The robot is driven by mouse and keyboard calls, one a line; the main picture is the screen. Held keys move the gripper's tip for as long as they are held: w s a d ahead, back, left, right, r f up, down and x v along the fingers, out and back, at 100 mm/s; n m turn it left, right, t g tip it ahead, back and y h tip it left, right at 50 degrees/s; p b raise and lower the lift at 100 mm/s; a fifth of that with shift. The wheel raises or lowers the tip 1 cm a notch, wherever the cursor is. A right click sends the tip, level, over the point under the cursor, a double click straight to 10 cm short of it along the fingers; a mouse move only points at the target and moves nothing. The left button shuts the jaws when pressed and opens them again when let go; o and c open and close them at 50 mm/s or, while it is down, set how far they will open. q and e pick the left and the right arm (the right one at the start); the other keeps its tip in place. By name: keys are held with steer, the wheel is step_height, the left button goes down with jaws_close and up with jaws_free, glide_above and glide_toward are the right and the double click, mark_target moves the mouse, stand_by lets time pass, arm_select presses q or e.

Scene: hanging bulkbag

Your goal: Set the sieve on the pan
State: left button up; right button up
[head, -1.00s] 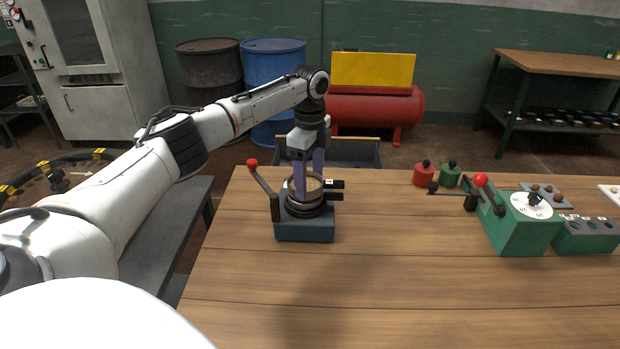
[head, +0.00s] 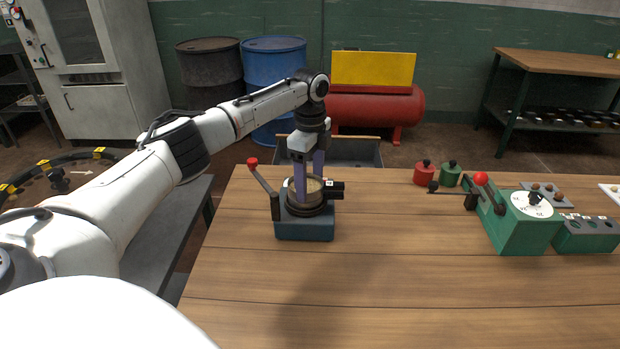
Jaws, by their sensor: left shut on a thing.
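The sieve (head: 312,186) is a round, pale-meshed ring on top of a stack of dark rings on a blue-grey shaker base. The dark ring below it, likely the pan (head: 306,210), sits on the base (head: 304,229). My left gripper (head: 308,196) points straight down over the sieve, its purple fingers reaching inside the ring and shut on its wall. The sieve looks level and in line with the pan; I cannot tell whether they touch. My right gripper is not in view.
A lever with a red knob (head: 252,162) rises left of the base, and a dark clamp (head: 335,190) juts out right. Red (head: 424,174) and green (head: 450,174) weights and a green machine (head: 520,228) stand farther right. The table's front is clear.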

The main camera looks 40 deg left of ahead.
arm_select(q)
steer(key=shift+f, duration=0.1)
steer(key=o, duration=0.8)
steer(key=shift+r, duration=5.5)
